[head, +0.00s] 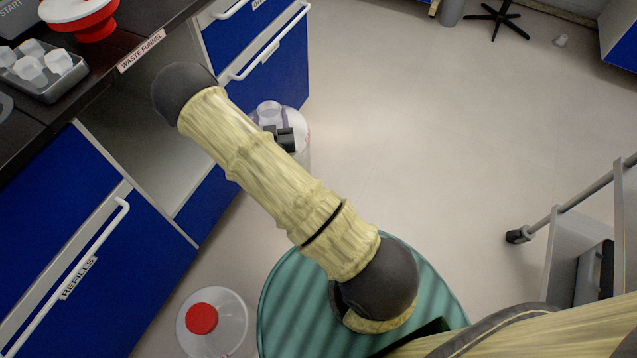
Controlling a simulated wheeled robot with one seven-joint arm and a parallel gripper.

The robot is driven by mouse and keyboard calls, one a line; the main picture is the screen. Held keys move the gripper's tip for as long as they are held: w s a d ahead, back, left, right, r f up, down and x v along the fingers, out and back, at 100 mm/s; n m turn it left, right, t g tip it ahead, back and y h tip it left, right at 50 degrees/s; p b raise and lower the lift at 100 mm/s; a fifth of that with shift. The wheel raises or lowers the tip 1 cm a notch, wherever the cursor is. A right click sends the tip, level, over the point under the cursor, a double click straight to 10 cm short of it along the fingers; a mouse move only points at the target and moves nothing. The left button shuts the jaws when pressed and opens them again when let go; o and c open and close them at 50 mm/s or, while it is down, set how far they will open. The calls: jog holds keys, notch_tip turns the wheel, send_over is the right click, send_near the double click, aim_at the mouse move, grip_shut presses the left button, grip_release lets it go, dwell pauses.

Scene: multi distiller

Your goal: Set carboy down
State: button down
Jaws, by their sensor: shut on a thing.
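A translucent, whitish carboy (303,132) shows beyond my sleeved forearm, beside the blue cabinet front. Its neck (268,109) looks uncapped. My gripper (283,137) is a small dark shape at the top of this carboy, shut on it. My arm hides much of the carboy's left and lower side, and its base is not clear, so I cannot tell whether it touches the floor. A second translucent carboy with a red cap (202,318) stands on the floor at the lower left, apart from my gripper.
An open cabinet bay (150,110) sits under the dark bench, below the "WASTE FUNNEL" label. The "REFILLS" cabinet (95,265) is at the left. A red funnel (85,22) and a tray (50,90) are on the bench. A grey cart (580,240) stands right. The middle floor is clear.

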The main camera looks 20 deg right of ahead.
aim_at(289, 114)
jog(key=shift+w+d+f+b, duration=0.25)
jog(key=shift+w+d+b, duration=0.05)
jog(key=shift+w, duration=0.1)
jog(key=w+d+f+n+t+y+b, duration=0.1)
jog(key=w+d+f+n+y+b, duration=0.2)
jog(key=w+d+f+y+b, duration=0.3)
jog(key=s+d+f+n+y+b, duration=0.1)
jog(key=d+f+n+y+b, duration=0.2)
jog(key=d, duration=0.8)
notch_tip(289, 114, down, 2)
jog(key=y+b, duration=0.1)
jog(key=b, duration=0.2)
jog(key=shift+s+d+f+n+g, duration=0.15)
jog(key=shift+s+n+g, duration=0.15)
jog(key=shift+g, duration=0.1)
notch_tip(289, 114, down, 6)
jog(key=b, duration=0.3)
jog(key=shift+b, duration=0.4)
jog(key=shift+f, duration=0.2)
